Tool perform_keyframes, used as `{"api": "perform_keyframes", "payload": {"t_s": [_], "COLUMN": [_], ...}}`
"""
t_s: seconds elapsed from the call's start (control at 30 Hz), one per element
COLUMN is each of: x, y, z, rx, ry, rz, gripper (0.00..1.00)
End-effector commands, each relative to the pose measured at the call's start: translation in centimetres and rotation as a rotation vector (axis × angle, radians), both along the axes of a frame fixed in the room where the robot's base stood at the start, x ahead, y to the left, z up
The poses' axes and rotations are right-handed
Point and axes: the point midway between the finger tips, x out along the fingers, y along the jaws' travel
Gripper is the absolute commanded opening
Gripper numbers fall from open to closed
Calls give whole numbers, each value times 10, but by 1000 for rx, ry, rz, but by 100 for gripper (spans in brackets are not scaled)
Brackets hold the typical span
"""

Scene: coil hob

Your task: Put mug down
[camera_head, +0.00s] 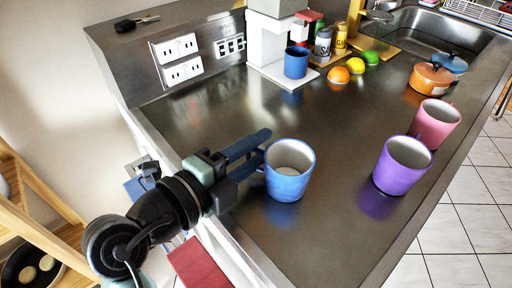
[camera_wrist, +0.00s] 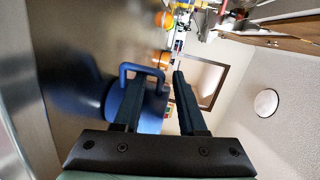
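A blue mug (camera_head: 287,184) appears upright on the metal counter (camera_head: 325,235), near its left edge, with its handle towards my gripper (camera_head: 264,146). In the wrist view the mug (camera_wrist: 154,112) is partly hidden behind my fingers, and its handle loop shows near the fingertips. My gripper (camera_wrist: 159,75) is open, with a clear gap between its fingers. One finger overlaps the handle; I cannot tell whether it passes through the loop or touches it. The other finger is apart from the handle.
A purple mug (camera_head: 402,166) and a pink mug (camera_head: 435,124) stand to the right. Another blue mug (camera_head: 296,63) sits at a white machine (camera_head: 268,45). Fruit, shakers and small pots are further back, near the sink (camera_head: 440,35). The counter's middle is clear.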

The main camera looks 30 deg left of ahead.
Motion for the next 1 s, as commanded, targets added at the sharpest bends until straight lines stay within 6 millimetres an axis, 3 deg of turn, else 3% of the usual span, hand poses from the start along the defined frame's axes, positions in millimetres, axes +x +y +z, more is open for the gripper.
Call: {"api": "perform_keyframes", "payload": {"t_s": [0.27, 0.7, 1.0], "x": [0, -87, -115], "y": [0, 21, 26], "z": [6, 18, 24], "rx": [-1, 0, 0], "ry": [0, -1, 0], "rz": [0, 5, 0], "gripper": [41, 41, 41]}}
